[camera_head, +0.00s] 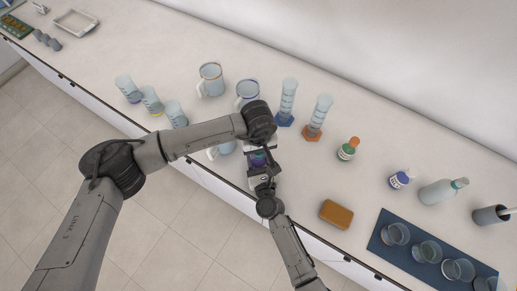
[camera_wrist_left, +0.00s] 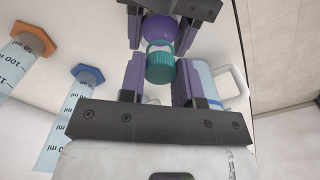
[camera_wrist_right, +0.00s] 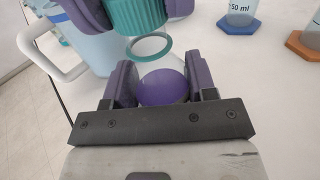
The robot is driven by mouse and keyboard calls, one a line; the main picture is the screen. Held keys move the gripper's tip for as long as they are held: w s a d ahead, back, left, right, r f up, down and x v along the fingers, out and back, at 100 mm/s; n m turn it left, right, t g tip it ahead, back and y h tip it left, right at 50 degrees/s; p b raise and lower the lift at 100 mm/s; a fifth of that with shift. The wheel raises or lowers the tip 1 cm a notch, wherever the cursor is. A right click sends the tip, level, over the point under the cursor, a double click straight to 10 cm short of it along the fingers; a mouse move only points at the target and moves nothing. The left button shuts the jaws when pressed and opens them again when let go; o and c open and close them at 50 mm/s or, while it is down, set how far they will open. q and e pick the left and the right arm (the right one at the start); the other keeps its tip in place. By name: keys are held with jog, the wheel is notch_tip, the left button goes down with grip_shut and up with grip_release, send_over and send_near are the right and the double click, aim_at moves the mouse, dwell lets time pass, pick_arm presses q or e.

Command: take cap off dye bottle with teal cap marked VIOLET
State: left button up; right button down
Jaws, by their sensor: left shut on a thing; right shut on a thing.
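The dye bottle (camera_wrist_right: 163,87) is clear with violet contents. It is between the fingers of my right gripper (camera_wrist_right: 160,82), which is shut on its body. The teal ribbed cap (camera_wrist_left: 160,68) is between the fingers of my left gripper (camera_wrist_left: 157,75), which is shut on it. In the right wrist view the cap (camera_wrist_right: 135,14) is above the bottle, with a thin teal ring (camera_wrist_right: 150,46) below it around the neck area. A gap shows between cap and ring. In the head view the grippers meet near the counter's front edge, mostly hiding the bottle. No VIOLET marking is readable.
Mugs (camera_head: 210,79) and measuring cylinders (camera_head: 287,103) stand behind the grippers. An orange-capped green bottle (camera_head: 348,148), a blue-labelled bottle (camera_head: 400,179) and a brown block (camera_head: 336,214) are to the right. A dark blue mat (camera_head: 380,246) holds several glasses.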

pick_arm(q)
jog(key=shift+r, duration=0.65)
jog(key=shift+r, duration=0.15)
jog(key=shift+r, duration=1.9)
pick_arm(e)
jog(key=shift+c, duration=1.8)
grip_release()
pick_arm(q)
jog(key=shift+f+b, duration=0.55)
pick_arm(e)
jog(key=v, duration=1.2)
jog(key=shift+r, duration=0.1)
